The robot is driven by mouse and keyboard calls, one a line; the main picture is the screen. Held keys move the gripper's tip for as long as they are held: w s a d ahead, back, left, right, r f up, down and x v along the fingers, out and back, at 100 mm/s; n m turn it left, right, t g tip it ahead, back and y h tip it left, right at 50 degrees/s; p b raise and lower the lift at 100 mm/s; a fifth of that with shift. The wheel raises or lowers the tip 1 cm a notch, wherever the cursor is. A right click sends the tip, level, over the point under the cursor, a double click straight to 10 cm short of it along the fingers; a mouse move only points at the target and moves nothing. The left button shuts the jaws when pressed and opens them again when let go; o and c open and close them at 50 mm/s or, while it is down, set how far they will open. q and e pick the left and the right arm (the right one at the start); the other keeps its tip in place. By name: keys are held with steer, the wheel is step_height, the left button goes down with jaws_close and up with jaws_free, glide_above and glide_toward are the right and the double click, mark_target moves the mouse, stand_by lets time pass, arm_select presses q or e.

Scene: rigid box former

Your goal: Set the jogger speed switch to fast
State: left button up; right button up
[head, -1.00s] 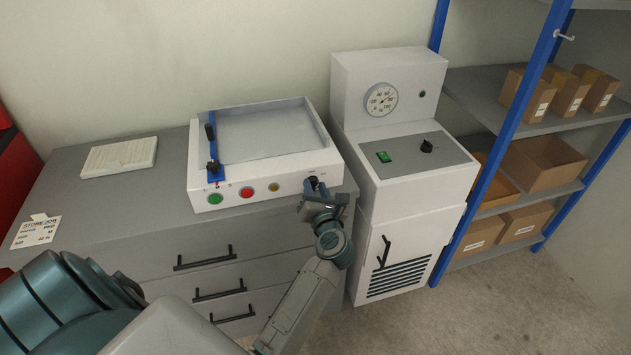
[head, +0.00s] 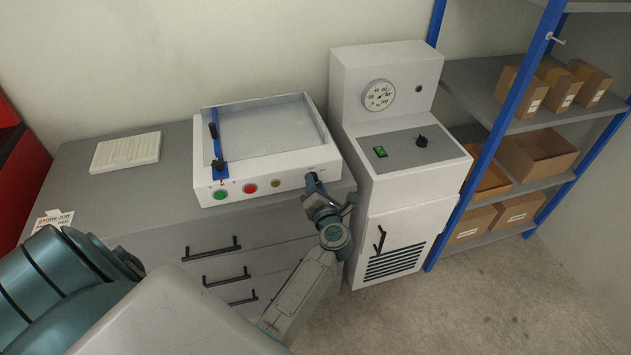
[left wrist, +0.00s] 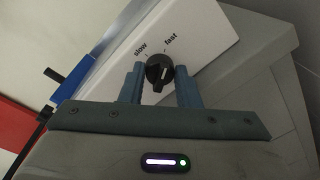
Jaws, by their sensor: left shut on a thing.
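The jogger (head: 260,182) is a white box with a shallow open tray on top, standing on the grey cabinet. Its speed switch shows in the left wrist view as a round black knob (left wrist: 158,72) on the white panel, with "slow" printed to its upper left and "fast" to its upper right. I cannot tell exactly which word its pale mark points at. My left gripper (head: 313,184) is at the right end of the front panel and mostly hides the knob in the head view. Its two fingers (left wrist: 160,86) are shut on the knob, one on each side. My right gripper is not in view.
A blue bar (head: 218,145) stands at the tray's left side. A white machine (head: 405,140) with a gauge stands close on the right. Shelves with cardboard boxes (head: 540,162) lie beyond.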

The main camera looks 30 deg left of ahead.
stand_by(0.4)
arm_select(q)
steer(key=o, duration=1)
